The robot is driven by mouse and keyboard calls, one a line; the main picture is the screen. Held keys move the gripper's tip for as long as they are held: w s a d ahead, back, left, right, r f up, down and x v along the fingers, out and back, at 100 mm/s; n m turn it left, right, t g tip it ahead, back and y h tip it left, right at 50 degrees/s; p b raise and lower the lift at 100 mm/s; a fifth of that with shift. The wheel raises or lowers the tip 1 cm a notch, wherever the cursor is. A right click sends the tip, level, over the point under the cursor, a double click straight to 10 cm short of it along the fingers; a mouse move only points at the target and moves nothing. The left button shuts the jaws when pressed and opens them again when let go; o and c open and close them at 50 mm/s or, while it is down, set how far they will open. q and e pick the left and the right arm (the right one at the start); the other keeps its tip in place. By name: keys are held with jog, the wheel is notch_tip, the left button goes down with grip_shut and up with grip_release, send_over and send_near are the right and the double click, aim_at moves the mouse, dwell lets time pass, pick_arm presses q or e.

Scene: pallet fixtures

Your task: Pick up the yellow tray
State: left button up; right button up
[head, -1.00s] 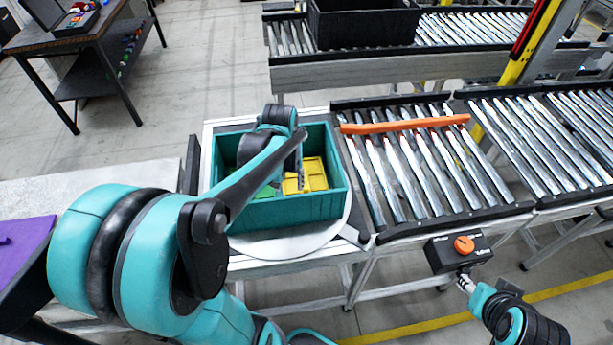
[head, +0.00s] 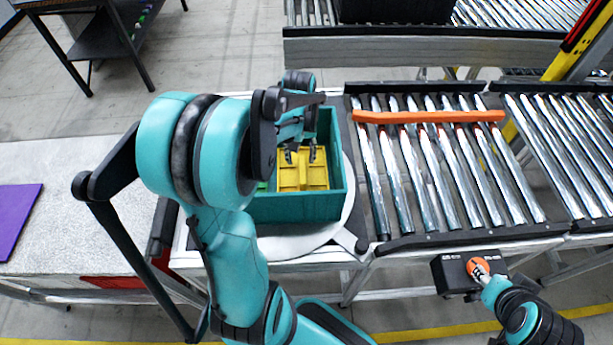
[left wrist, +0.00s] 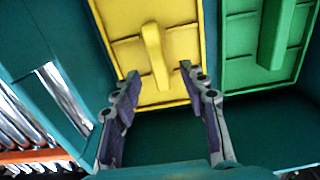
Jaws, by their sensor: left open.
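The yellow tray (head: 304,178) lies inside a teal bin (head: 293,208), beside a green tray (head: 262,186) that my left arm mostly hides in the head view. In the left wrist view the yellow tray (left wrist: 112,22) has a raised middle rib, and the green tray (left wrist: 242,62) lies to its right. My left gripper (head: 303,155) is inside the bin over the yellow tray.
The bin stands on a round plate (head: 340,225) beside a roller conveyor (head: 435,170). An orange bar (head: 428,116) lies across the rollers. The orange knob is on a black control box (head: 455,275). A purple sheet (head: 15,215) lies on the left worktop (head: 80,220).

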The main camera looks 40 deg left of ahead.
aim_at(302, 169)
pick_arm(q)
jog(key=shift+s+f, duration=0.1)
jog(key=shift+f, duration=0.45)
jog(key=f, duration=0.2)
jog(key=f+b, duration=0.2)
jog(key=f, duration=0.1)
jog(key=shift+w+d+f, duration=0.15)
jog(key=shift+w+f, duration=0.15)
jog(key=shift+f, duration=0.4)
grip_shut()
